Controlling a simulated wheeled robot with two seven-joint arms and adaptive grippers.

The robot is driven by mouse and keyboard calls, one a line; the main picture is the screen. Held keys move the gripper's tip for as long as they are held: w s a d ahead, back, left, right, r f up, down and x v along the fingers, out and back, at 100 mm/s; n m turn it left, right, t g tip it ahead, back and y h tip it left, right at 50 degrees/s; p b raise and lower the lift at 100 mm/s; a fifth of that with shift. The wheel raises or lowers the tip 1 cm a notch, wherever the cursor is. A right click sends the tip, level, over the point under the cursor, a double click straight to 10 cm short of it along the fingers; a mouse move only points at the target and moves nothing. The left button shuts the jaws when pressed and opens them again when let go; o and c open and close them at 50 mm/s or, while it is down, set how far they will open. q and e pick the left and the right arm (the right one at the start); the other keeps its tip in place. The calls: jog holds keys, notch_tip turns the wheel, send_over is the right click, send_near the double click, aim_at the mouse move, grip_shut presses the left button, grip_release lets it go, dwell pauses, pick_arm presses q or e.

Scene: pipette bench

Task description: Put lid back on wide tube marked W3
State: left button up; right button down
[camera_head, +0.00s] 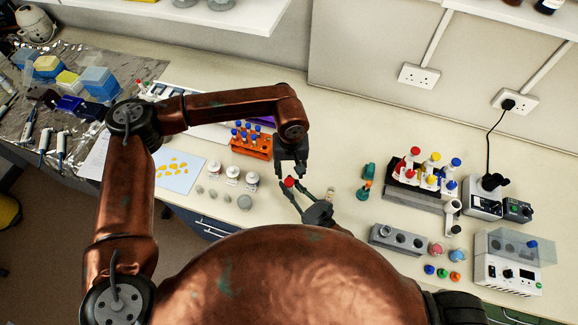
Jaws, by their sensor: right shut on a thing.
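My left gripper (290,172) points down at the middle of the bench, with its fingers apart and nothing visible between them. My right gripper (289,188) comes up from below, close under it. It is shut on a small red thing at its fingertips, which looks like a lid (289,182). A small pale tube (330,194) stands just right of my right gripper. A black rack (398,178) on the right holds several tubes with red, yellow and blue caps. No W3 marking is readable, so I cannot tell which tube bears it.
An orange rack (251,152) with blue-capped tubes stands left of the grippers. White-lidded jars (232,174) are near it. A grey block with holes (397,239), loose coloured caps (442,272) and a bench device (510,273) are at the right. The bench behind the grippers is clear.

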pick_arm(q)
jog(key=n, duration=0.6)
jog(key=shift+r, duration=0.2)
jog(key=n, duration=0.3)
jog(key=shift+r+n, duration=0.1)
jog(key=shift+n, duration=0.3)
jog(key=n, duration=0.4)
jog(key=shift+r, duration=0.15)
jog(key=n, duration=0.4)
jog(key=shift+r, duration=0.1)
jog(key=n, duration=0.3)
jog(key=shift+r+n, duration=0.15)
jog(key=shift+n, duration=0.25)
jog(key=n, duration=0.5)
jog(key=shift+a+r+n, duration=0.1)
jog(key=shift+r+n, duration=0.1)
jog(key=shift+n, duration=0.2)
jog(key=n, duration=0.5)
jog(key=shift+r, duration=0.15)
jog(key=n, duration=0.4)
jog(key=shift+a+r, duration=0.15)
